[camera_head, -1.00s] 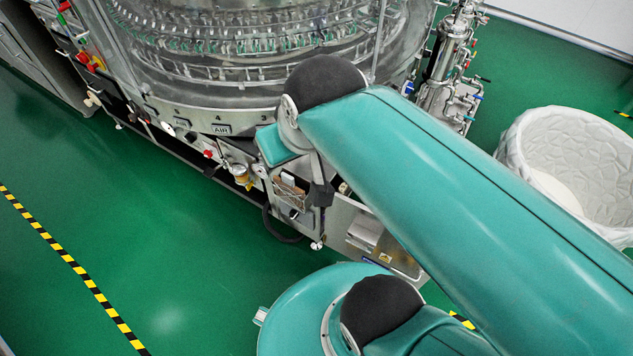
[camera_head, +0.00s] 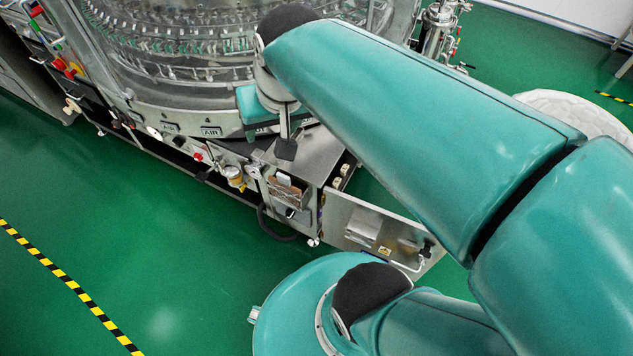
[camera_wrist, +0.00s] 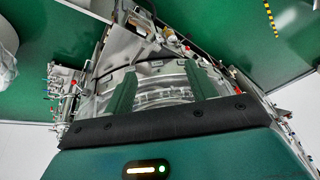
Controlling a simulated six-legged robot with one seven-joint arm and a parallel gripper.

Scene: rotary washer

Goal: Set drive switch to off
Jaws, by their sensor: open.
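The large steel rotary washer (camera_head: 190,105) fills the upper left of the head view. A red knob (camera_head: 59,65) and a red-and-yellow control (camera_head: 73,70) sit on its left side, with a small green button nearby. I cannot read their labels, so I cannot tell which control is the drive switch. In the wrist view, my gripper (camera_wrist: 160,70) has its two green fingers well apart, with nothing between them. The washer shows upside down behind them (camera_wrist: 160,97), some distance away.
An open lower panel (camera_head: 365,225) juts out from the washer's front right. Steel piping (camera_head: 437,28) stands behind right, near a white bin (camera_head: 570,108) partly hidden by my arm. Green floor is clear at the front left, beside a yellow-black stripe (camera_head: 70,288).

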